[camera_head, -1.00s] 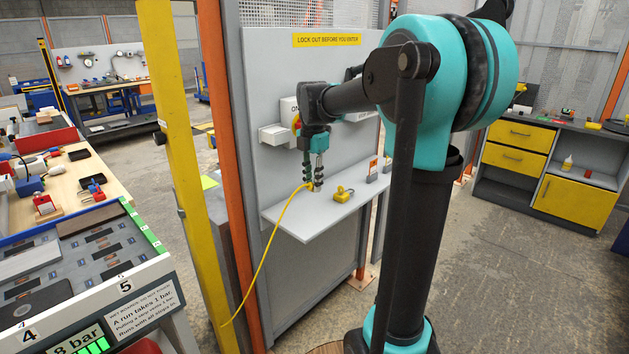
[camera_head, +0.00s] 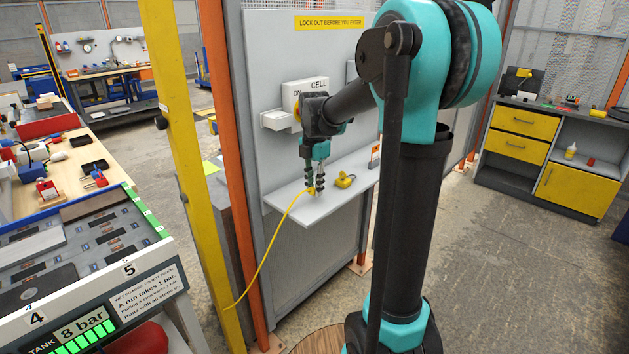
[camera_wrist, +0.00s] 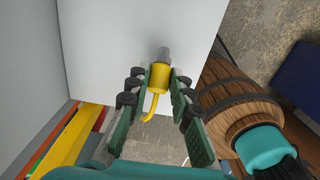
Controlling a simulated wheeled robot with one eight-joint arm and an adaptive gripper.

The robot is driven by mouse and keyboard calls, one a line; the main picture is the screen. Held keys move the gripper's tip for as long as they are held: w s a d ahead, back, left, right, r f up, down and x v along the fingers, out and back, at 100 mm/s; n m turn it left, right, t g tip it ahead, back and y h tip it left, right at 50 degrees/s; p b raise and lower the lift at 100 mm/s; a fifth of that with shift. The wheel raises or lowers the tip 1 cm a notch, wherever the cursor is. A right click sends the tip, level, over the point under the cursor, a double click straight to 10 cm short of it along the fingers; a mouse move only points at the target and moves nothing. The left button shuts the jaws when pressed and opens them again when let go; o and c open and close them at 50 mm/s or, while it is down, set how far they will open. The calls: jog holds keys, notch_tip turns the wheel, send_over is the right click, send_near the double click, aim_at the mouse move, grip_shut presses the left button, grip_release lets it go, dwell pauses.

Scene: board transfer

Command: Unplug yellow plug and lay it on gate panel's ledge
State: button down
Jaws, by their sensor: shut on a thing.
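The yellow plug (camera_wrist: 160,78) is between the two fingers of my gripper (camera_wrist: 158,74) in the wrist view, with its grey tip pointing away and its yellow cord curving back. My gripper is shut on it. In the head view my gripper (camera_head: 314,186) points down over the ledge (camera_head: 287,206) of the grey gate panel (camera_head: 262,75), near its front edge. The plug there is small and partly hidden by the fingers, and its cord (camera_head: 268,245) hangs down past the ledge to the left. I cannot tell whether the plug touches the ledge.
A yellow padlock-like item (camera_head: 344,180) lies on the ledge right of my gripper. A white switch box (camera_head: 300,92) sits on the panel above. A yellow post (camera_head: 178,130) stands left of the panel. A wooden barrel (camera_wrist: 228,95) shows in the wrist view.

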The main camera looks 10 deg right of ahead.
jog(key=shift+f, duration=0.2)
jog(key=c, duration=1.3)
grip_release()
notch_tip(320, 180, up, 12)
jog(key=s+d+f+m+t, duration=0.1)
jog(key=s+f+m, duration=0.6)
jog(key=f+m, duration=0.1)
jog(key=s+d+f+m+t, duration=0.1)
jog(key=s+d+f+m, duration=0.1)
jog(key=s+f+m, duration=0.5)
jog(key=s+d+f+m+t, duration=0.1)
jog(key=s+f+m+t, duration=0.1)
jog(key=s+f+m, duration=0.5)
jog(key=shift+s+d+f+m, duration=0.1)
jog(key=shift+s+f+m, duration=0.1)
jog(key=shift+f+m, duration=0.55)
jog(key=shift+s+d+f+m, duration=0.1)
jog(key=shift+s+f+m, duration=0.1)
jog(key=shift+f+m, duration=0.55)
